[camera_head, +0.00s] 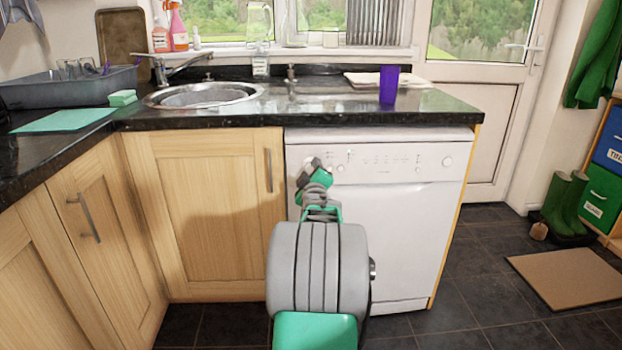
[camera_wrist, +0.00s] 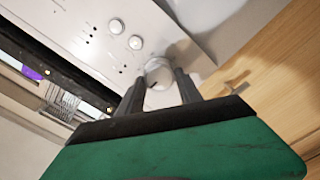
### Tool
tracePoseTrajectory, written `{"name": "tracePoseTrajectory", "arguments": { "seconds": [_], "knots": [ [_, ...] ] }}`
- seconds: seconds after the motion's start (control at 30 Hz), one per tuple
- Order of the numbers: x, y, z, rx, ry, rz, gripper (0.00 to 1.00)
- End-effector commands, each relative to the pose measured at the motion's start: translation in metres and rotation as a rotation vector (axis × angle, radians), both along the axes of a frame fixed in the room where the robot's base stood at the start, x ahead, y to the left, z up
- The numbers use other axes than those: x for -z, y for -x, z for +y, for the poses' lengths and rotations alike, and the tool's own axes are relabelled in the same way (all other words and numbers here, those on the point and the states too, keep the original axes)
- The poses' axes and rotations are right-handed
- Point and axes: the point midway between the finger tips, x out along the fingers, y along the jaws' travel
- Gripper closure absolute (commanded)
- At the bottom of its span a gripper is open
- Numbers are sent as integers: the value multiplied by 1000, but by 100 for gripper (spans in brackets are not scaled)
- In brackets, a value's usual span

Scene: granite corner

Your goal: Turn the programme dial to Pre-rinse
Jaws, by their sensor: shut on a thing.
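The white dishwasher (camera_head: 400,230) stands under the black counter, with its control panel (camera_head: 385,160) along the top. The programme dial (camera_wrist: 158,72) is a round white knob at one end of the panel, with a dark mark on its edge. My gripper (camera_wrist: 160,82) is at the dial, its two dark fingers closed on either side of it. In the head view my gripper (camera_head: 311,165) reaches the panel's left end and hides the dial. The Pre-rinse label cannot be read.
Two smaller round buttons (camera_wrist: 126,34) sit beside the dial on the panel. A wooden cupboard (camera_head: 205,215) adjoins the dishwasher on the left. The counter edge (camera_head: 330,118) overhangs above the panel. A purple cup (camera_head: 389,84) stands on the counter.

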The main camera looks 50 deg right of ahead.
Motion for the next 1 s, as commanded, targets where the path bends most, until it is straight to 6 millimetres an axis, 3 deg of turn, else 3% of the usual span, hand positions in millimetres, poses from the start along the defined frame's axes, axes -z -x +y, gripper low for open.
{"name": "tracePoseTrajectory", "arguments": {
  "seconds": [0.67, 0.7, 0.93, 1.0],
  "knots": [
    [0, 1, -1, 2, 45, 51, 99],
    [0, 1, -1, 2, 44, 51, 55],
    [0, 0, 0, 0, 44, 50, 36],
    [0, 0, 0, 0, 44, 50, 36]
  ]
}}
